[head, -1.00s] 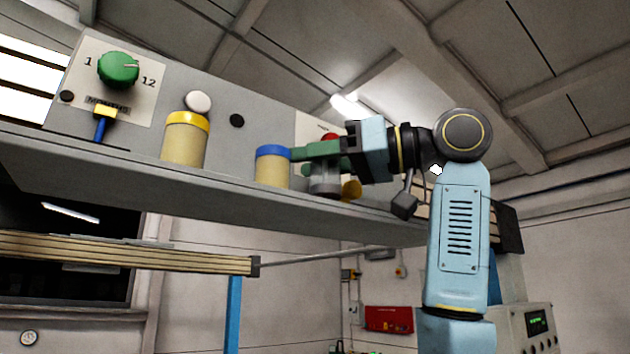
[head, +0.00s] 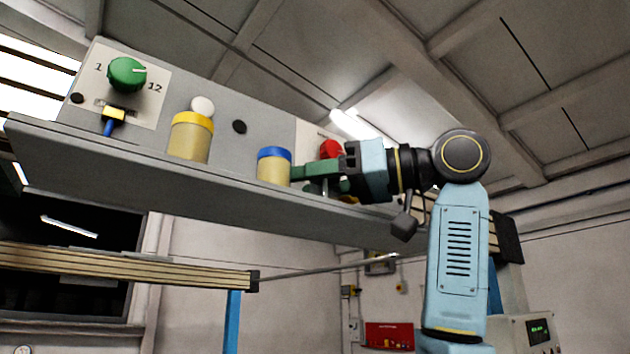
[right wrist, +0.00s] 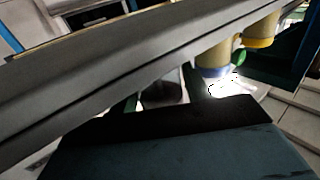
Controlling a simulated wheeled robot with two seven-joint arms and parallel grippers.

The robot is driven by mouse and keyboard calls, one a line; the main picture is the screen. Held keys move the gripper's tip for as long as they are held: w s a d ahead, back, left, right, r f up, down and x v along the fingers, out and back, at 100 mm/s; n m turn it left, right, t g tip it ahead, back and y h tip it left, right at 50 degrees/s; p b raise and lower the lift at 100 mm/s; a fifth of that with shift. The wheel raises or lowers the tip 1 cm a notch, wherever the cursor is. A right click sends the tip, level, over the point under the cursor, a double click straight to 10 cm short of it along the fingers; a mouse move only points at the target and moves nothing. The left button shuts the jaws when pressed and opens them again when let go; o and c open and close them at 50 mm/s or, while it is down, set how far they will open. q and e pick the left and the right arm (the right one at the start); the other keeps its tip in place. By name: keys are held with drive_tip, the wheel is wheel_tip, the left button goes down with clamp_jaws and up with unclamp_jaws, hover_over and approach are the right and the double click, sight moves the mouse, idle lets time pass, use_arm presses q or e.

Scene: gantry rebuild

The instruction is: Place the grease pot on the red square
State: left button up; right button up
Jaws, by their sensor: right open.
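A beige pot with a blue lid (head: 273,167) stands upright on a grey ledge. To its left is a beige pot with a yellow lid (head: 190,138). I cannot tell which of these is the grease pot. My right gripper (head: 312,178) is open, its green fingers pointing left, just right of the blue-lidded pot. A grey object (right wrist: 160,90) shows between the fingers in the right wrist view; I cannot tell whether they touch it. That view also shows the blue-lidded pot (right wrist: 216,58) beside the fingers. No red square is visible. My left gripper is not in view.
The ledge's front edge (head: 200,197) runs below the pots, with a grey panel behind them. The panel carries a green knob (head: 127,75), a white round button (head: 203,106) and a red knob (head: 331,149) close to the gripper.

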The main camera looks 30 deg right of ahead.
drive_tip(key=b+v, duration=0.3)
drive_tip(key=v, duration=0.9)
drive_tip(key=shift+r, duration=0.1)
